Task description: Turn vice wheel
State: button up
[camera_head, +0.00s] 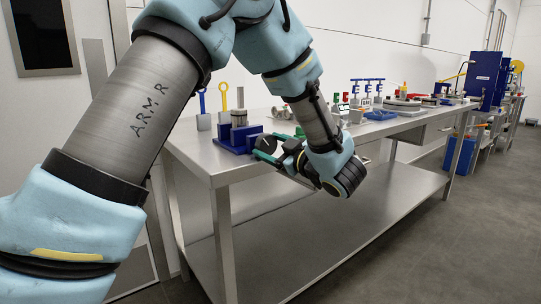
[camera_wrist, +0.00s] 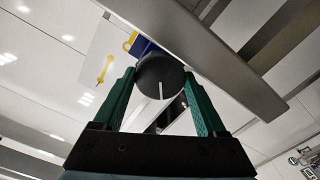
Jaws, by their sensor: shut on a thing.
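The blue vice (camera_head: 237,138) stands on the metal table near its left front corner. Its dark round wheel (camera_head: 266,143) faces the front edge of the table. In the wrist view the wheel (camera_wrist: 160,76) is a black disc with a white line running down from its middle. My gripper (camera_head: 271,147) reaches the wheel from the front. Its green fingers (camera_wrist: 158,95) lie on both sides of the wheel, shut on it. Part of the blue vice (camera_wrist: 142,46) shows behind the wheel in the wrist view. The rest of the vice is hidden there.
The steel table (camera_head: 205,160) has a lower shelf (camera_head: 390,190). Yellow (camera_head: 224,95) and blue (camera_head: 202,100) ring-topped tools stand behind the vice. A blue tray (camera_head: 380,115) and several small items are farther along. The floor in front is clear.

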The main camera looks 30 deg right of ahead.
jog(key=shift+n, duration=0.4)
jog(key=o, duration=1.3)
jog(key=s, duration=0.3)
jog(key=s+d+b, duration=0.1)
jog(key=s, duration=0.3)
jog(key=s+d, duration=0.1)
jog(key=s, duration=0.2)
jog(key=shift+s+b, duration=0.3)
jog(key=shift+s, duration=0.05)
jog(key=shift+d+f, duration=0.1)
